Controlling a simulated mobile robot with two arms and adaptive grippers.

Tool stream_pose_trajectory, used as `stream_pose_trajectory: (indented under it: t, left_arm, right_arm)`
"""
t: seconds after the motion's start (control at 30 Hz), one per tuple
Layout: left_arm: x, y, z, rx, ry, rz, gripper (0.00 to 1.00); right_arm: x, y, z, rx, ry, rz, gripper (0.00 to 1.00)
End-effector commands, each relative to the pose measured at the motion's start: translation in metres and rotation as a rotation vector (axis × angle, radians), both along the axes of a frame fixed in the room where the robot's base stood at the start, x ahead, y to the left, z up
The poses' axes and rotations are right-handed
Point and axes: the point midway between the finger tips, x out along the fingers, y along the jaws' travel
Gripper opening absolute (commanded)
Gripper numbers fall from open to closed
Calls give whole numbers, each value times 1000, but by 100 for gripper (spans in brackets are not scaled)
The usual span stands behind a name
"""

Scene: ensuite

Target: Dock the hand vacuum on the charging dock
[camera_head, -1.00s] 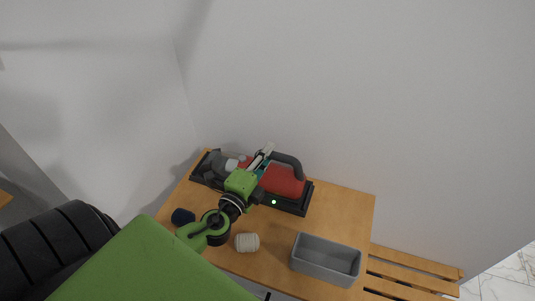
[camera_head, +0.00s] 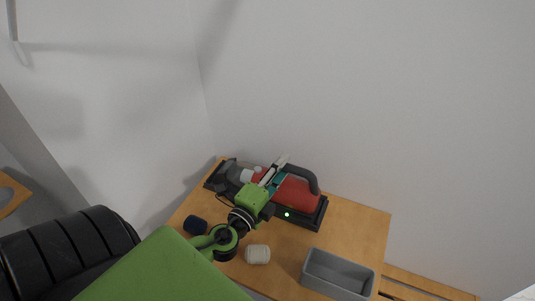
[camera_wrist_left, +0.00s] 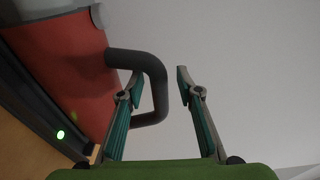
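The red hand vacuum (camera_head: 297,191) with a dark handle lies on the black charging dock (camera_head: 314,220) at the back of the wooden table, and a small light on the dock glows green. My left gripper (camera_head: 277,172) is over the vacuum's middle. In the left wrist view, its two fingers (camera_wrist_left: 158,90) are spread apart, with the dark handle (camera_wrist_left: 156,86) reaching partly between them. The fingers do not look closed on it. The vacuum's red body (camera_wrist_left: 75,65) fills the left of that view. My right gripper is not in view.
A grey open bin (camera_head: 338,274) stands at the table's front right. A cream ribbed object (camera_head: 257,254) and a dark blue object (camera_head: 195,226) lie near my left arm. The wooden table (camera_head: 358,225) is bare at the right. White walls rise behind.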

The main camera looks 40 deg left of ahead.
Motion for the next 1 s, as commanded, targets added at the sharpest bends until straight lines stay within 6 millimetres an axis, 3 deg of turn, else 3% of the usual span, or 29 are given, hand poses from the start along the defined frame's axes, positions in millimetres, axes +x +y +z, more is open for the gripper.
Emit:
stream_pose_trajectory:
  t: [0.3, 0.5, 0.7, 1.0]
  left_arm:
    - [-63, -8, -6, -2, 4, 1, 33]
    - [-90, -11, -4, -1, 2, 0, 33]
    - [-102, -13, 0, -1, -1, 1, 33]
    - [-104, -13, 1, 0, -1, 0, 33]
  right_arm:
    - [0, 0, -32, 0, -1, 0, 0]
    - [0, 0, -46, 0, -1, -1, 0]
    - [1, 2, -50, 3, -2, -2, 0]
    - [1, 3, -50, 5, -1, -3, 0]
